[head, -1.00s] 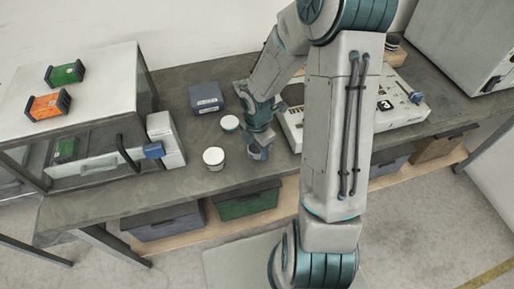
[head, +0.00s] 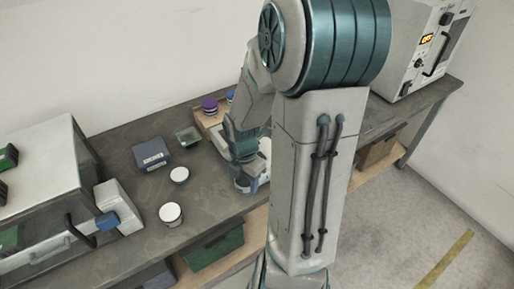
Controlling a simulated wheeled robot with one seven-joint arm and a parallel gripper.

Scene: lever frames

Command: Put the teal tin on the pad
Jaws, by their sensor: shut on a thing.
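My gripper (head: 246,176) points down over the bench, in front of the white device, and is shut on a small tin (head: 246,187). I take this to be the teal tin; only a bluish sliver of it shows, as the fingers and wrist cover most of it. I cannot tell whether it touches the bench. I cannot make out the pad for certain; my arm hides much of the bench to the right.
Two white-lidded tins (head: 179,174) (head: 170,213) and a blue-grey box (head: 151,154) stand left of my gripper. A shallow green tray (head: 188,138) lies behind. A purple-topped thing (head: 209,104) is on a wooden stand. A cabinet (head: 40,180) is at left, an oven (head: 425,45) at right.

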